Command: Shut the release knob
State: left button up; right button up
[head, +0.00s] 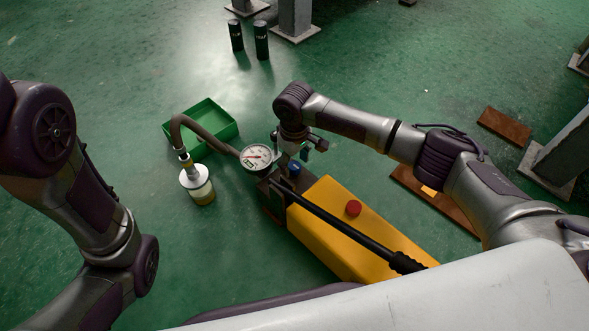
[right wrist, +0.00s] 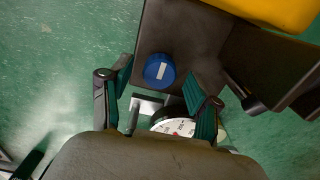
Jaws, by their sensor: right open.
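The release knob is a round blue knob with a white bar mark (right wrist: 160,71), on the dark end block of the yellow pump (head: 335,228). In the head view the knob (head: 295,168) shows just below my right gripper (head: 303,153). In the right wrist view my right gripper (right wrist: 158,78) is open, its green-padded fingers on either side of the knob in the picture. The fingers look apart from the knob; the exact height gap is unclear. My left arm shows at the left, but its gripper is not in view.
A pressure gauge (head: 256,157) stands beside the block, with a hose to a yellowish cylinder (head: 198,185). A black lever (head: 350,232) crosses the pump near a red cap (head: 353,208). A green tray (head: 205,131) lies behind. Open green floor surrounds these.

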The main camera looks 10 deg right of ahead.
jog(key=shift+f, duration=0.4)
jog(key=shift+c, duration=0.2)
